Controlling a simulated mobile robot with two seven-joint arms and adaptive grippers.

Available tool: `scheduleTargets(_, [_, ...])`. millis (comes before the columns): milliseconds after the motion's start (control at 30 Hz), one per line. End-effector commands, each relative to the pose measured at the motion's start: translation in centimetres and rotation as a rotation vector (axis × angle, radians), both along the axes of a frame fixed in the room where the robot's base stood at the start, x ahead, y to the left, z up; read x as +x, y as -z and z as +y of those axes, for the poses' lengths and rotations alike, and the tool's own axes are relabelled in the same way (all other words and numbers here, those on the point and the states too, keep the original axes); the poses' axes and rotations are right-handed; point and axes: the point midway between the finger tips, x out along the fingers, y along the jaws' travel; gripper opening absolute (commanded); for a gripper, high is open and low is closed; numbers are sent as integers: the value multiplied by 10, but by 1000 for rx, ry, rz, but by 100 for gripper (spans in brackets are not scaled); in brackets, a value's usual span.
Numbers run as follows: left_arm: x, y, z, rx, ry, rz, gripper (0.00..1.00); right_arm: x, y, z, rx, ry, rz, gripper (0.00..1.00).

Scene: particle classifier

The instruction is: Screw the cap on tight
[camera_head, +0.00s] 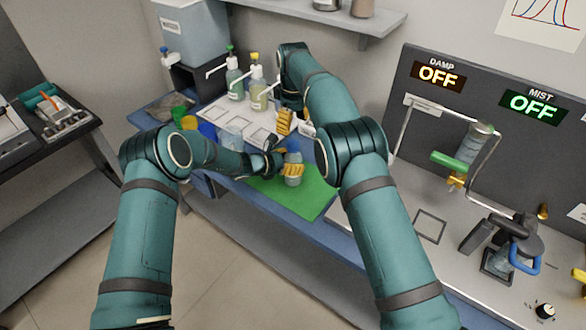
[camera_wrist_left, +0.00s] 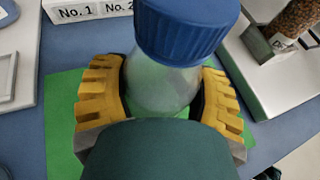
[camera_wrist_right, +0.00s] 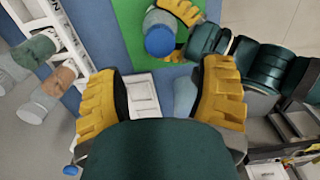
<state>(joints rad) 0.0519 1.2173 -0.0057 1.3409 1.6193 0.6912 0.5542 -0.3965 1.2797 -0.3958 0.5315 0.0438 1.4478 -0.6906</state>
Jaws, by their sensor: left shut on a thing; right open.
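A clear bottle (camera_wrist_left: 165,85) with a ribbed blue cap (camera_wrist_left: 185,30) stands over the green mat. The cap sits on the bottle's mouth; how tight it is cannot be seen. My left gripper (camera_wrist_left: 160,95) is shut around the bottle's body below the cap; in the head view the left gripper (camera_head: 292,170) is at the mat's back part. In the right wrist view the blue cap (camera_wrist_right: 160,42) is seen from above, beyond the fingers. My right gripper (camera_wrist_right: 160,85) is open and empty, apart from the cap; in the head view the right gripper (camera_head: 296,117) is behind the bottle.
The green mat (camera_head: 315,203) lies on the blue bench. Pump bottles (camera_head: 258,92) and a white tray (camera_head: 215,110) stand behind and left. A wall shelf (camera_head: 330,20) hangs above. A panel (camera_head: 480,130) with DAMP and MIST signs, both OFF, stands at right.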

Motion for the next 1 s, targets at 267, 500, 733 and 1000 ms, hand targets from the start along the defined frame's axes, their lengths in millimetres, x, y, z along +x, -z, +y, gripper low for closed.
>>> scheduleTargets(267, [0, 0, 0, -1, 0, -1, 0, -1, 13, 0, -1, 0, 3, 68])
scheduleTargets(500, [0, 0, 0, -1, 0, -1, 0, 0, 48, 0, -2, -1, 3, 68])
scheduleTargets(733, [0, 0, 0, -1, 0, -1, 0, 0, 74, 0, -1, 0, 1, 68])
scheduleTargets(1000, [0, 0, 0, -1, 0, -1, 0, 0, 81, 0, 0, 0, 0, 68])
